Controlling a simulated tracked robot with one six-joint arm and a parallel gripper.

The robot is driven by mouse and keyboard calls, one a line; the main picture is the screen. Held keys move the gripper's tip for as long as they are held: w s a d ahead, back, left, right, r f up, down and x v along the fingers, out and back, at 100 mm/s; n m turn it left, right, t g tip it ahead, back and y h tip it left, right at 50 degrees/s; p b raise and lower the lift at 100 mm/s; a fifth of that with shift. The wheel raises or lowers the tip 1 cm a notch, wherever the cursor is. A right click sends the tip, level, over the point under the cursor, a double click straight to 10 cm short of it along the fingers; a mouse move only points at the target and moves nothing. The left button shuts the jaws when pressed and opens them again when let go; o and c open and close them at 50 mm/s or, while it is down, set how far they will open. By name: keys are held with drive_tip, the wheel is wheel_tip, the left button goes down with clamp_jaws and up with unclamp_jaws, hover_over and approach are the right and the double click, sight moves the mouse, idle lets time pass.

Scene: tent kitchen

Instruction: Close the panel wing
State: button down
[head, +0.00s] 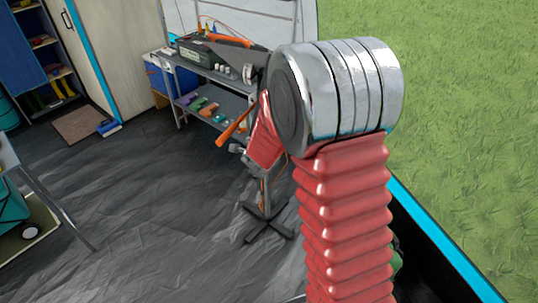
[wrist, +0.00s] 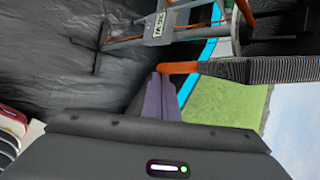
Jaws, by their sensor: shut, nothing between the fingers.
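I cannot tell for sure which part is the panel wing. In the head view a red panel-like piece (head: 264,143) hangs on a stand with a dark cross-shaped foot (head: 265,222), with an orange handle (head: 232,127) sticking out to its lower left. My arm hides part of this stand. In the wrist view, my gripper (wrist: 158,76) is shut and empty, its purple-grey fingers together. Its tips are right beside the end of an orange bar (wrist: 178,67), which has a black ribbed section (wrist: 270,69); whether they touch is unclear. A labelled plate (wrist: 160,24) shows on a frame above.
A grey shelf (head: 225,88) with tools stands behind the stand, a cream door (head: 115,50) farther left. A table with a thin leg (head: 60,210) stands at the left edge. Dark floor (head: 150,190) between is clear. Grass (head: 460,120) lies outside at right.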

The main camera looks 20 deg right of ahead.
drive_tip(key=shift+d+r, duration=0.1)
drive_tip(key=s+r, duration=0.6)
drive_tip(key=s, duration=0.3)
drive_tip(key=shift+s+a, duration=0.3)
drive_tip(key=shift+s, duration=0.05)
idle(0.5)
idle(0.5)
